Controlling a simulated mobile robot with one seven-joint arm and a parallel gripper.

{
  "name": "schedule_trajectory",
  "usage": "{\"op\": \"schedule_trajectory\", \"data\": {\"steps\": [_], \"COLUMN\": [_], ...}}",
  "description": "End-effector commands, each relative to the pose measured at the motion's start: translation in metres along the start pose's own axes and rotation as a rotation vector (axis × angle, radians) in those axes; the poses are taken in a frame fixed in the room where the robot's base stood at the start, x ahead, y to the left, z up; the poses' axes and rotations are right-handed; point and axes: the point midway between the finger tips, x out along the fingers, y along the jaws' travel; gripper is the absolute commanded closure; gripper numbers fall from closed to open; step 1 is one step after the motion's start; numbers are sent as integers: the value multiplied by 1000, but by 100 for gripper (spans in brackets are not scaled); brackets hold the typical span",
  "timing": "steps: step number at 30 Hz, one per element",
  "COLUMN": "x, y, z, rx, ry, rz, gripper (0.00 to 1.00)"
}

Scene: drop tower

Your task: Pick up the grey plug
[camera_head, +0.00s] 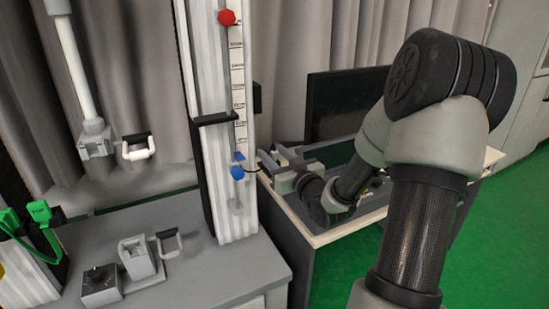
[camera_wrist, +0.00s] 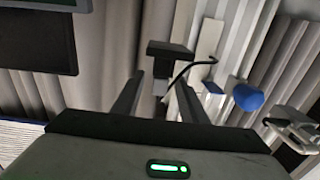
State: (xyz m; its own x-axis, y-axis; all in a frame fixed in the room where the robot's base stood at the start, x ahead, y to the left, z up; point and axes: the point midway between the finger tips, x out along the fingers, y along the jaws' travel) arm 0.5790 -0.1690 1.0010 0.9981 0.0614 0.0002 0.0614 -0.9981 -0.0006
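My gripper (camera_head: 269,164) is beside the right side of the upright metal column (camera_head: 238,207), near the blue knob (camera_head: 237,172). In the wrist view its two dark fingers (camera_wrist: 158,80) stand apart. Between them, farther off, a small pale grey piece (camera_wrist: 160,88) shows below a black block, with a thin black cable (camera_wrist: 186,70) curving beside it. This piece may be the grey plug; it is too small to be sure. I cannot see any contact between it and the fingers. The blue knob also shows right of the fingers in the wrist view (camera_wrist: 248,97).
A red knob (camera_head: 227,17) sits high on the column. A grey socket block (camera_head: 138,259), a handle piece (camera_head: 168,243) and a dial box (camera_head: 101,284) stand on the left bench. A dark monitor (camera_head: 345,104) stands behind my arm. The column is close to my gripper.

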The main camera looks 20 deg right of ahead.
Motion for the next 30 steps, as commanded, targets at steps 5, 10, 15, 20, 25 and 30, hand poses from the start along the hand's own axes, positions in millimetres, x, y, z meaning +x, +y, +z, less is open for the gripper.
{"op": "schedule_trajectory", "data": {"steps": [5,10,15,20,25,30], "x": [0,0,0,0,0,0], "y": [0,0,0,0,0,0], "z": [0,0,-1,-17,-53,-83], "rx": [0,-1,-1,-5,-7,-5], "ry": [0,0,0,3,3,2], "rz": [0,0,0,0,0,1], "gripper": [85,96,96,96,96,96]}}
